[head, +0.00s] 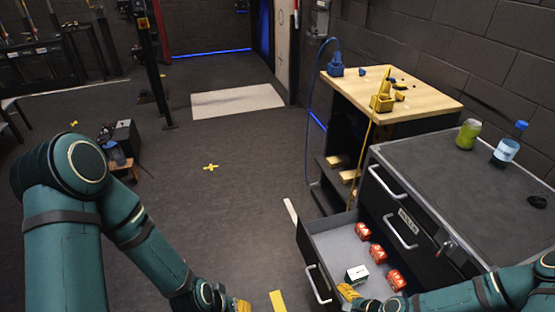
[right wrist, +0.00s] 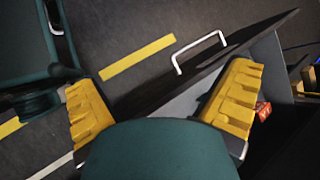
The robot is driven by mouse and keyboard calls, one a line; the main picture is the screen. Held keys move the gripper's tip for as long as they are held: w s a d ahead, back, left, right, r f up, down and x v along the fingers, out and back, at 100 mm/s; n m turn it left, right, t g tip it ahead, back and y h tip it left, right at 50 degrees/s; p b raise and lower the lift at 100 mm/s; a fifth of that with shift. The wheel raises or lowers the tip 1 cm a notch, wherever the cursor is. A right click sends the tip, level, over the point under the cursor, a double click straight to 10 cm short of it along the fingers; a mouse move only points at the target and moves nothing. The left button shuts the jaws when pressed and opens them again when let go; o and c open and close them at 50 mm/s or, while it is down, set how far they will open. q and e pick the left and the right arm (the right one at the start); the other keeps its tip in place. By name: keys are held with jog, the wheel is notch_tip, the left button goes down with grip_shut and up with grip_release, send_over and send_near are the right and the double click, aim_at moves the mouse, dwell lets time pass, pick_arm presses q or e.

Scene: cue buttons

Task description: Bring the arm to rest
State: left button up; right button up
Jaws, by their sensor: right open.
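Several red boxes (head: 378,254) lie in the drawer. The dark cabinet top (head: 440,185) holds a green can (head: 468,134), a blue-capped bottle (head: 507,148) and a black object (head: 537,201). A wooden-topped bench (head: 425,98) stands behind. Floor (head: 240,215) left of the drawer is clear.

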jog(key=s+a+r+n+g+h+b, duration=0.2)
jog(key=a+n+b, duration=0.3)
jog(key=a+n, duration=0.4)
jog(key=shift+s+n+g+h, duration=0.5)
jog(key=shift+s+n, duration=0.2)
jog(key=shift+n, duration=2.9)
jog(key=shift+a, duration=0.1)
